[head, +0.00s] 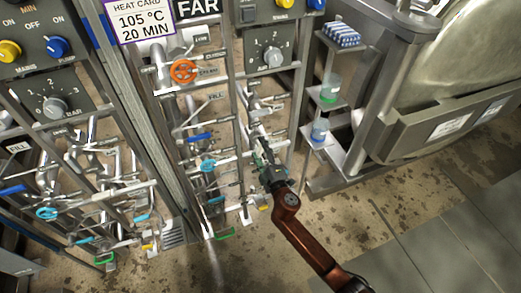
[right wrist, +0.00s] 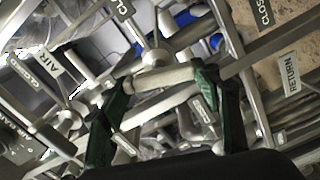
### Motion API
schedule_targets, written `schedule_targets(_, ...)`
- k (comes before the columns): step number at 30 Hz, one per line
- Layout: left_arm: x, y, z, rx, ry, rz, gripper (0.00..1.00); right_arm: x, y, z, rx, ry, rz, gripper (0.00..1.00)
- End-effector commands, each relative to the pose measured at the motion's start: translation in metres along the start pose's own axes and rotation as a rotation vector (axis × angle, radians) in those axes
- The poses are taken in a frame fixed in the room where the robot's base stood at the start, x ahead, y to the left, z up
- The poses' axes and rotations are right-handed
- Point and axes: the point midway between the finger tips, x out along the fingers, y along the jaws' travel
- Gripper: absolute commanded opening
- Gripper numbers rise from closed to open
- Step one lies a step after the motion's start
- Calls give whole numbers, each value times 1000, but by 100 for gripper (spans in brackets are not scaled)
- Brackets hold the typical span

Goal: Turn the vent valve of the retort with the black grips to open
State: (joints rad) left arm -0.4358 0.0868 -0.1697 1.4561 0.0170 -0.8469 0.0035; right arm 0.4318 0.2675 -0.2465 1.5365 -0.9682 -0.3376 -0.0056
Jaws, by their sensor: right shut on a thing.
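My right gripper (head: 266,160) reaches into the pipework of the far panel, below its selector knob. In the right wrist view its dark green fingers (right wrist: 160,104) are shut on a grey metal valve lever (right wrist: 165,77), one finger at each end of the bar. The lever joins a round valve hub (right wrist: 155,56). In the head view the fingers and arm largely cover this lever. No vent label is readable near it, so I cannot tell whether it is the vent valve. No black grips are clearly visible. My left gripper is out of view.
An orange handwheel (head: 183,71) and a blue lever (head: 199,137) sit left of my gripper. A vertical post (head: 300,100) and a small shelf with bottles (head: 328,88) stand to the right. A large metal vessel (head: 440,50) is beyond. Floor at lower right is clear.

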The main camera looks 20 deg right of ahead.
Motion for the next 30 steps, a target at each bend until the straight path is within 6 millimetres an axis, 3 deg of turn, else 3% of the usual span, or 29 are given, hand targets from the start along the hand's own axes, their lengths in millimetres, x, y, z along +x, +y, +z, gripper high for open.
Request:
schedule_targets(12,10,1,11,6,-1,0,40,0,-2,0,-259,1,-1,33)
schedule_targets(30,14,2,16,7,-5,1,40,0,-4,0,-326,1,-2,33)
